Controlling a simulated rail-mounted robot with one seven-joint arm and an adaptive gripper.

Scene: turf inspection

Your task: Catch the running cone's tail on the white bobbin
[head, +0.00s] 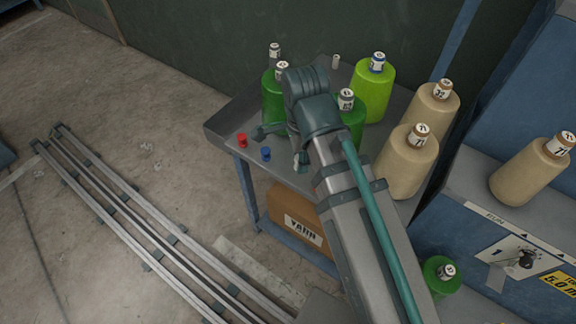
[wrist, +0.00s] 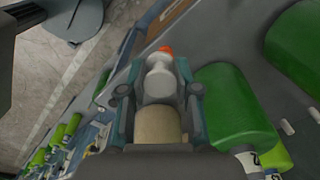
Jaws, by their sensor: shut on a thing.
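My gripper (head: 285,146) is low over the left part of the grey table, beside the dark green cones. In the wrist view, its teal fingers are shut on a pale white, waisted piece (wrist: 160,82) that looks like the white bobbin. A beige cylinder (wrist: 158,127) shows between the fingers, nearer the palm; I cannot tell whether it is part of the same piece. A beige cone (head: 525,172) stands on the blue machine at right; I cannot tell which cone is running. No yarn tail is clear in either view.
The table (head: 222,120) carries green cones (head: 372,92), beige cones (head: 403,165), a red bobbin (head: 242,140), a blue bobbin (head: 266,154) and a small pale piece (head: 336,61) at the back. A cardboard box (head: 290,222) sits below. Rails (head: 130,210) cross the floor at left.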

